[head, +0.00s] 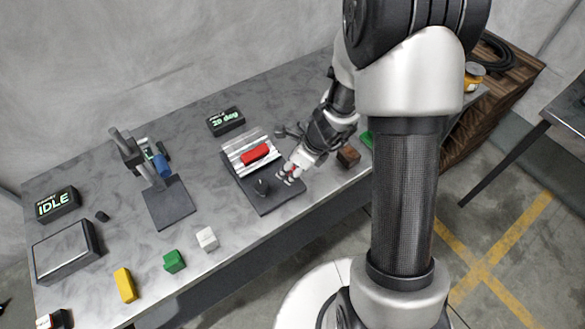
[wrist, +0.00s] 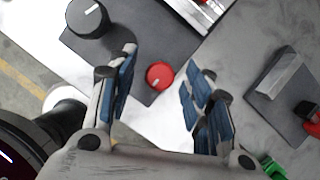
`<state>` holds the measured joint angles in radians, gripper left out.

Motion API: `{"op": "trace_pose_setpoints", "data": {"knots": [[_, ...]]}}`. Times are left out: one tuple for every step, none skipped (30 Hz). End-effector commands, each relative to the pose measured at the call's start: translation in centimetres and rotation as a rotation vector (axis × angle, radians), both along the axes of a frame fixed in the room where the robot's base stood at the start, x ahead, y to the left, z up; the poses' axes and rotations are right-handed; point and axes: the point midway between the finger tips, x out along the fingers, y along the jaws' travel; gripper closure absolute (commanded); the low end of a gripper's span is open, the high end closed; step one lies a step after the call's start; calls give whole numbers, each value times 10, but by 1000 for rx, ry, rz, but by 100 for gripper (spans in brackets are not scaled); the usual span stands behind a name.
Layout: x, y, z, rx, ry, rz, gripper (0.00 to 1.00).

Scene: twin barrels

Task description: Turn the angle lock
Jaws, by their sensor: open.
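The tilting fixture has a dark base plate (head: 282,207) and a raised, ribbed light plate (head: 236,150) with a red block (head: 256,153) on it. A black knob (head: 262,187) stands on the base; in the wrist view it has a white pointer line (wrist: 88,18). A small round red knob (wrist: 160,75) sits at the base's edge. No label shows which knob is the angle lock. My gripper (head: 291,171) is open at the fixture's right side. In the wrist view its blue-padded fingers (wrist: 165,72) stand either side of the red knob, with no clear contact.
A display (head: 225,121) behind the fixture reads "20 deg". A stand with a blue cylinder (head: 161,165) and an "IDLE" display (head: 57,204) are left. White (head: 207,239), green (head: 174,262) and yellow (head: 126,285) blocks lie along the front. A brown block (head: 348,156) is right of my gripper.

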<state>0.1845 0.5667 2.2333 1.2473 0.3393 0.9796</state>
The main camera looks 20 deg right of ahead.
Motion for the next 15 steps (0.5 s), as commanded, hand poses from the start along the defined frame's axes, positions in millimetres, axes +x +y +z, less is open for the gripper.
{"op": "trace_pose_setpoints", "data": {"knots": [[0,0,0,0,0,0,54],[0,0,0,0,0,1,54],[0,0,0,0,0,1,54],[0,0,0,0,0,1,54],[0,0,0,0,0,1,54],[0,0,0,0,0,1,54],[0,0,0,0,0,1,55],[0,0,0,0,0,1,57],[0,0,0,0,0,1,60],[0,0,0,0,0,1,62],[0,0,0,0,0,1,64],[0,0,0,0,0,1,66],[0,0,0,0,0,1,68],[0,0,0,0,0,1,70],[0,0,0,0,0,0,73]]}}
